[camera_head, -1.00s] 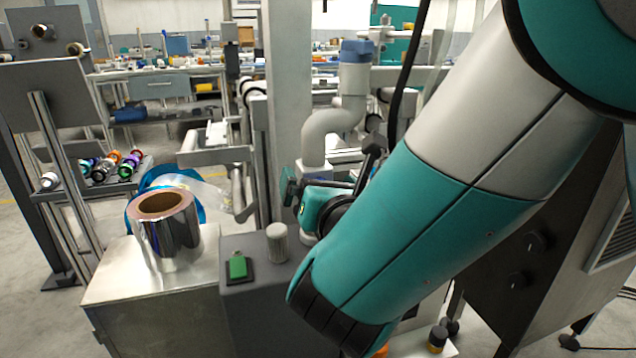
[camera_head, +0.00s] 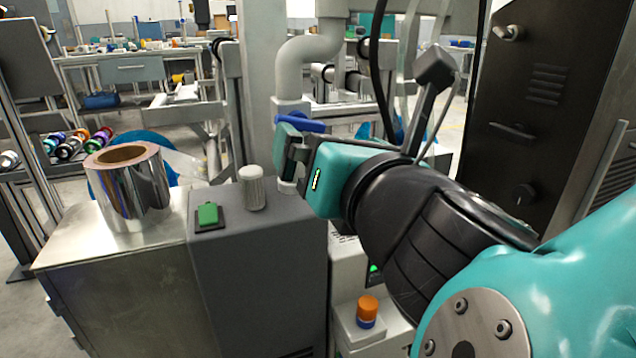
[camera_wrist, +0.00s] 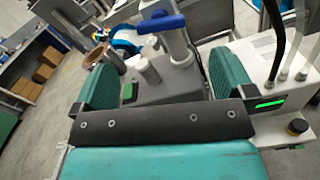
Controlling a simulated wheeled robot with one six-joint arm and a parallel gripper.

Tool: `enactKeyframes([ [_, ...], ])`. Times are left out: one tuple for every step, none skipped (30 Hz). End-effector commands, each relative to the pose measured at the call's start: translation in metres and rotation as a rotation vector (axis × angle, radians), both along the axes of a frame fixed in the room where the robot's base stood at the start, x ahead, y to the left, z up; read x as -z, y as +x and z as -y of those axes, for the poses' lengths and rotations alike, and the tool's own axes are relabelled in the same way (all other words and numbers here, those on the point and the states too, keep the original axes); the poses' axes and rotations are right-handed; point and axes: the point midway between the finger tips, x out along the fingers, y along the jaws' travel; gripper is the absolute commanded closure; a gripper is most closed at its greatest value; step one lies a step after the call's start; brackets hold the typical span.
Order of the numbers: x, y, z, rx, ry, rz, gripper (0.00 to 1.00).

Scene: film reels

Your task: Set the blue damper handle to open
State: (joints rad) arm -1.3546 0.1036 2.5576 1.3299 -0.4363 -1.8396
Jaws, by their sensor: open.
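The blue damper handle (camera_head: 305,122) is a short lever on the grey pipe (camera_head: 292,75), just past the tip of my gripper in the head view. It lies roughly crosswise there. In the wrist view the handle (camera_wrist: 161,24) shows at the top, ahead of and between my spread teal fingers. My gripper (camera_head: 288,152) is open and empty, close to the handle in the head view. In the wrist view the gripper (camera_wrist: 165,82) has clear space between its fingers, and no contact with the handle shows. The gripper's near parts hide some of the pipe below the handle.
A grey cabinet (camera_head: 255,265) with a green switch (camera_head: 208,214) and a ribbed knob (camera_head: 251,187) stands below. A shiny film roll (camera_head: 128,190) sits left. An orange-topped button (camera_head: 368,308) is low in front. A dark panel (camera_head: 530,120) stands right.

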Motion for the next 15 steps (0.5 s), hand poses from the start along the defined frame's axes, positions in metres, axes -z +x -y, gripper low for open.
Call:
enactKeyframes([
  [0.008,-0.008,0.001,-0.007,0.009,0.003,0.00],
  [0.008,-0.012,0.002,-0.006,0.010,0.001,0.00],
  [0.008,-0.017,0.004,-0.007,0.009,-0.001,0.00],
  [0.008,-0.020,0.005,-0.008,0.008,-0.002,0.00],
  [0.007,-0.024,0.006,-0.008,0.007,-0.004,0.00],
  [0.005,-0.029,0.007,-0.009,0.004,-0.002,0.00],
  [0.005,-0.033,0.007,-0.009,0.003,-0.001,0.00],
  [0.004,-0.035,0.009,-0.007,0.003,-0.001,0.00],
  [0.004,-0.039,0.010,-0.007,0.002,-0.001,0.00],
  [0.003,-0.041,0.011,-0.006,0.001,-0.002,0.00],
  [0.003,-0.043,0.011,-0.006,0.000,-0.003,0.00],
  [0.003,-0.044,0.012,-0.005,0.000,-0.003,0.00],
  [0.002,-0.045,0.013,-0.004,0.000,-0.003,0.00],
  [0.002,-0.046,0.013,-0.003,0.000,-0.003,0.00],
  [0.002,-0.047,0.014,-0.002,0.000,-0.004,0.00],
])
